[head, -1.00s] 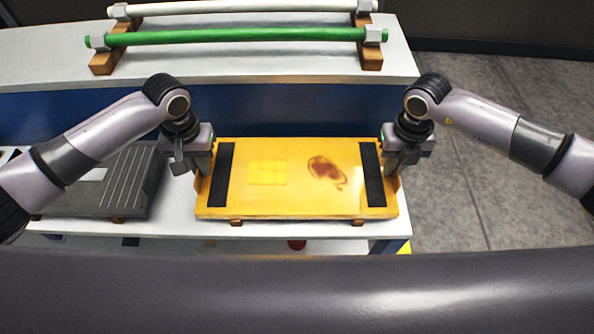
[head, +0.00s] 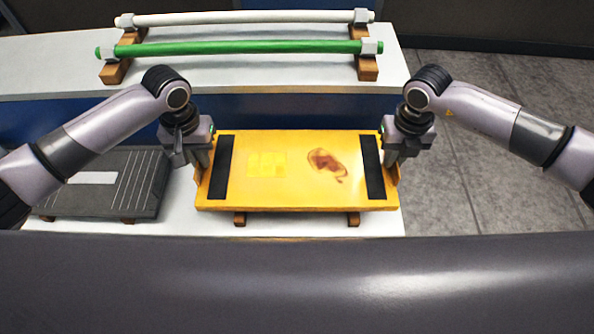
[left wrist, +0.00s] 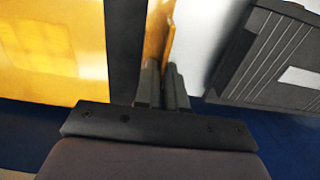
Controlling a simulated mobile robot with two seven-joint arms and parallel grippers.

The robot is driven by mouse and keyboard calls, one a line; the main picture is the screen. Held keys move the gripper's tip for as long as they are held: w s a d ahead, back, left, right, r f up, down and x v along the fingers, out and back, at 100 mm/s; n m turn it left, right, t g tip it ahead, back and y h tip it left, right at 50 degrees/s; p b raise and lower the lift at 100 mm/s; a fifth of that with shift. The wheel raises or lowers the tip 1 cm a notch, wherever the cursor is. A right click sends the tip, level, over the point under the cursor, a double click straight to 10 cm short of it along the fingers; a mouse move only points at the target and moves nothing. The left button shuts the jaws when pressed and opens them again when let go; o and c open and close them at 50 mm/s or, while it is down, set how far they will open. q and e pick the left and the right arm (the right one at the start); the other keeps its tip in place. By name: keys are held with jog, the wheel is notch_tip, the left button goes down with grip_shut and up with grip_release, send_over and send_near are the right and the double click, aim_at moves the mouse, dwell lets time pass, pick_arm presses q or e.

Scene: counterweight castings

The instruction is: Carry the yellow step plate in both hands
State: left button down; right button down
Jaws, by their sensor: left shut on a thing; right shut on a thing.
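The yellow step plate (head: 290,185) is level in front of me in the head view, with a black strip near each end, a pale yellow patch and a brown stain. It appears slightly above two wooden blocks (head: 240,218). My left gripper (head: 199,168) is shut on the plate's left end, and my right gripper (head: 392,170) is shut on its right end. In the left wrist view the fingers (left wrist: 163,85) close on an upright yellow edge of the plate (left wrist: 60,60). The right fingertips are partly hidden.
Behind, a green bar (head: 230,50) and a white bar (head: 240,18) rest on wooden supports on a raised shelf. Grey floor (head: 470,100) is open at right.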

pick_arm(q)
jog(key=shift+r, duration=0.2)
pick_arm(e)
jog(key=shift+r, duration=0.2)
dwell(0.5)
